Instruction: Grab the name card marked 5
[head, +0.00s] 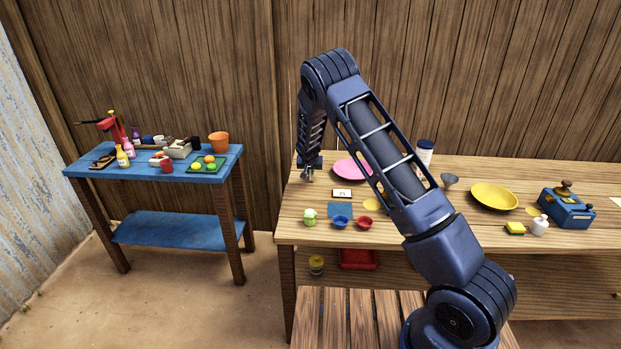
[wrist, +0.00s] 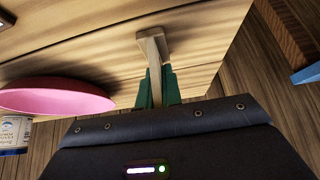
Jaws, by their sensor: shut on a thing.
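My gripper (head: 308,173) is over the back left corner of the long wooden table. In the wrist view its green fingers (wrist: 158,88) are shut on a pale wooden piece (wrist: 153,45). The piece has a thin stem and a wider flat foot, which is at or close to the tabletop. No number shows on it, so I cannot tell whether it is the name card marked 5. A small white card with a dark edge (head: 342,193) is on the table to the right of my gripper; its marking is too small to read.
A pink plate (head: 350,168) is close to my gripper and shows in the wrist view (wrist: 55,97). Blue (head: 340,223) and red (head: 365,223) bowls and a green item (head: 310,215) stand at the table's front. A blue table (head: 120,172) stands to the left, across a gap.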

